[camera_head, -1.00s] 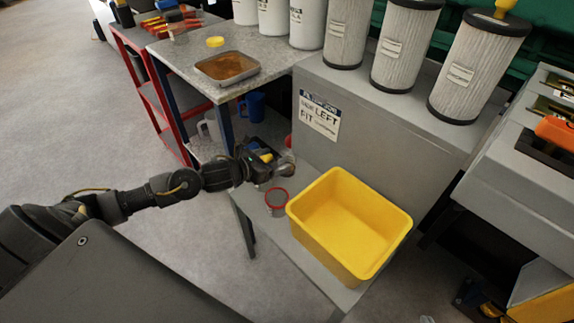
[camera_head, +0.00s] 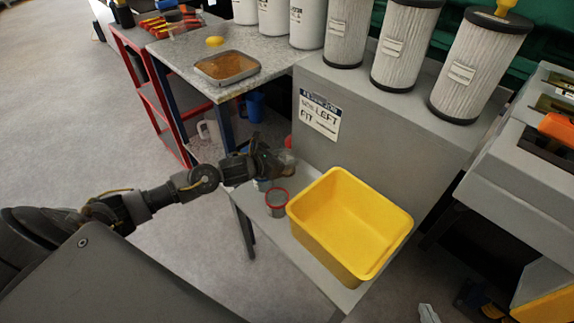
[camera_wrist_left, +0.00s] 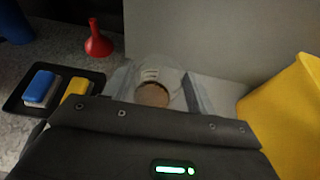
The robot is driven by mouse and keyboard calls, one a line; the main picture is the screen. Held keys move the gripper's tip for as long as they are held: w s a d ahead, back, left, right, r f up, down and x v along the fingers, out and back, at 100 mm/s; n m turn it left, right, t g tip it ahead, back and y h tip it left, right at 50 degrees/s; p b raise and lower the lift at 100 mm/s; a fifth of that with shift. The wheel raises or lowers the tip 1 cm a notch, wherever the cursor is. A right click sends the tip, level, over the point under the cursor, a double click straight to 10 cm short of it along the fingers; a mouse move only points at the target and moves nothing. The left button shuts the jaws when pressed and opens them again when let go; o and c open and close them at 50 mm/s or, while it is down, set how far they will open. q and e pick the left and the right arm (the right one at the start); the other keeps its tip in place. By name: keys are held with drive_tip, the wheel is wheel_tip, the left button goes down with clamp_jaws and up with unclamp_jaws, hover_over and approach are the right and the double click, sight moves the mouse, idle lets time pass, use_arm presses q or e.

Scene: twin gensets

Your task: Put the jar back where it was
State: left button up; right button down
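A clear jar with brown contents (camera_wrist_left: 155,82) sits between the two fingers of my left gripper (camera_wrist_left: 158,95) in the left wrist view. The fingers flank it and appear to touch both sides. In the head view the left gripper (camera_head: 284,161) is above the grey bench, left of the yellow bin, and the see-through jar is hard to make out at its tip. A grey container with a red rim (camera_head: 277,203) stands on the bench just below the gripper. My right gripper is not in view.
The yellow bin (camera_head: 340,255) stands on the grey bench (camera_head: 305,268), against a grey cabinet with a label (camera_head: 320,116). A black tray (camera_wrist_left: 20,103) holds blue and yellow blocks, near a red funnel (camera_wrist_left: 98,44).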

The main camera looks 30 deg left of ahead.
use_arm(q)
drive_tip(key=c, duration=0.7)
drive_tip(key=shift+r, duration=0.2)
use_arm(e)
drive_tip(key=shift+f, duration=0.1)
